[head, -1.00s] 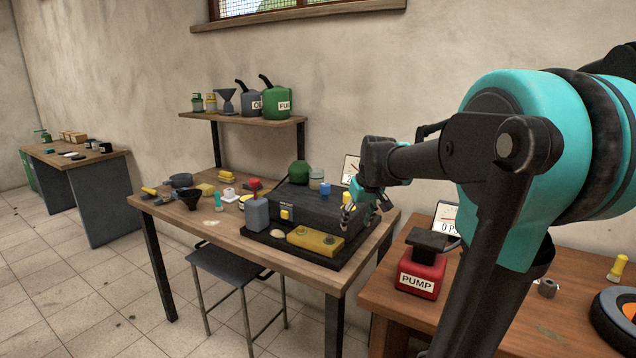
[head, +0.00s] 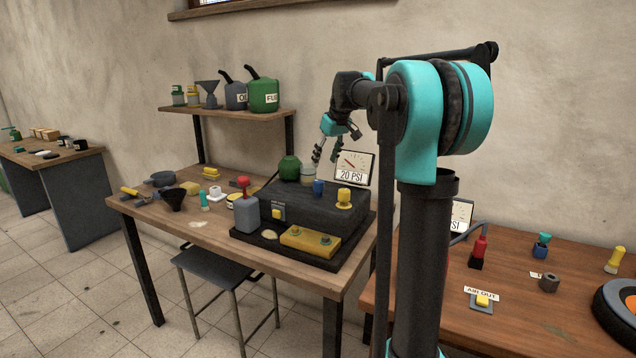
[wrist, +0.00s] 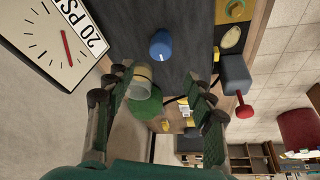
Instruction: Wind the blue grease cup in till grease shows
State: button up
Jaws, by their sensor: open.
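The blue grease cup (head: 319,187) stands upright on top of the dark machine housing (head: 300,212). It also shows in the wrist view (wrist: 160,43) with a white mark on its side. A yellow cup (head: 344,198) stands to its right on the same housing. My gripper (head: 326,156) is open and empty, above and behind the blue cup. In the wrist view its fingers (wrist: 155,100) stand apart, with a pale glass jar (wrist: 140,80) in view between them. No grease is visible at the blue cup.
A gauge reading 20 PSI (head: 355,168) stands close right of my gripper. A green round container (head: 289,168) and the jar stand behind the housing. The housing's top around the cups is mostly clear.

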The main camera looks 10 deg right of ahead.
aim_at(319, 180)
jog(key=x, duration=1)
jog(key=shift+w+a+f, duration=0.1)
jog(key=shift+w+f, duration=0.05)
jog(key=shift+f, duration=0.15)
jog(key=shift+c, duration=0.2)
jog(key=c, duration=1.1)
jog(key=shift+m, duration=0.3)
jog(key=m+h, duration=0.1)
jog(key=m, duration=0.3)
jog(key=shift+m+t+h, duration=0.3)
jog(key=shift+t+h, duration=0.1)
jog(key=shift+m+h, duration=0.9)
jog(key=shift+m, duration=1.3)
